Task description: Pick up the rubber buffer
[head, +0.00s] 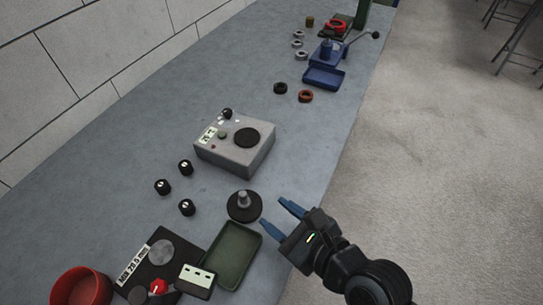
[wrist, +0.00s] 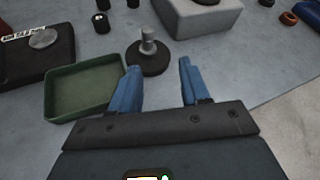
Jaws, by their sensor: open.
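Several small black cylinders with pale tops, which look like rubber buffers, stand on the bench: a rear one (head: 185,167), a left one (head: 162,187) and a front one (head: 187,207). Another similar black piece (head: 227,113) is at the grey box's back edge. A wider black disc with a grey post (head: 244,205) stands nearer my gripper; it also shows in the wrist view (wrist: 148,62). I cannot tell for certain which is the task's buffer. My gripper (head: 272,212) is open and empty, its blue fingers above the bench's right edge, just right of the disc.
A green tray (head: 223,277) lies left of my gripper. A dark plate marked with a minimum size (head: 183,251) and a red bowl (head: 72,289) are at the lower left. The grey box (head: 213,155) stands mid-bench. Rings and a blue press (head: 325,70) are farther back.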

